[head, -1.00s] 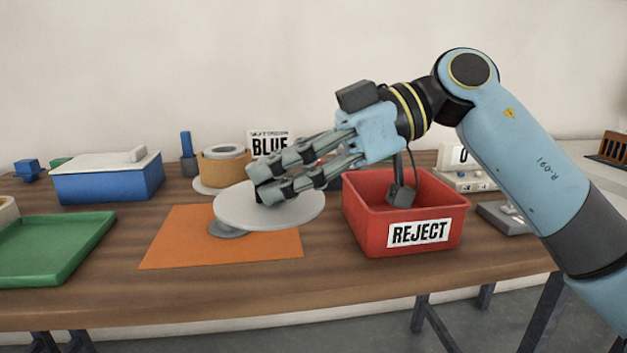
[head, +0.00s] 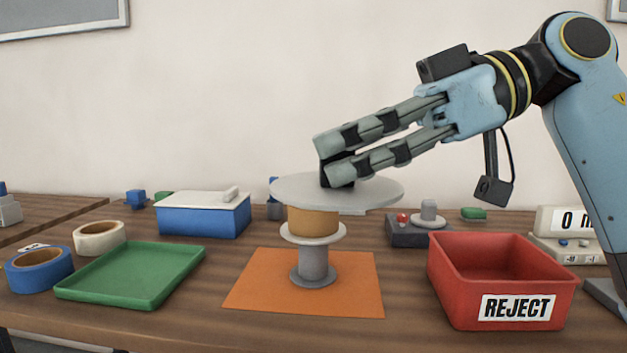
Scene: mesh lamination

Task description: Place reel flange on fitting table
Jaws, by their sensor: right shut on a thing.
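The reel flange (head: 370,195) is a flat light-grey disc, held roughly level. My right gripper (head: 336,162) is shut on it near its middle, from above. The flange is raised over an orange mat (head: 352,285) on the workbench. A grey post with a round foot (head: 313,265) stands upright on the mat, below the flange. A tan roll (head: 313,221) with a pale disc under it shows between flange and post; the flange hides its top. I cannot tell which part is called the fitting table. My left gripper is not in view.
A red REJECT bin (head: 455,285) stands to the right of the mat, a green tray (head: 95,290) to the left. A blue box with white lid (head: 204,218) is behind. A blue tape roll (head: 40,270) and a white one (head: 98,238) lie at left.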

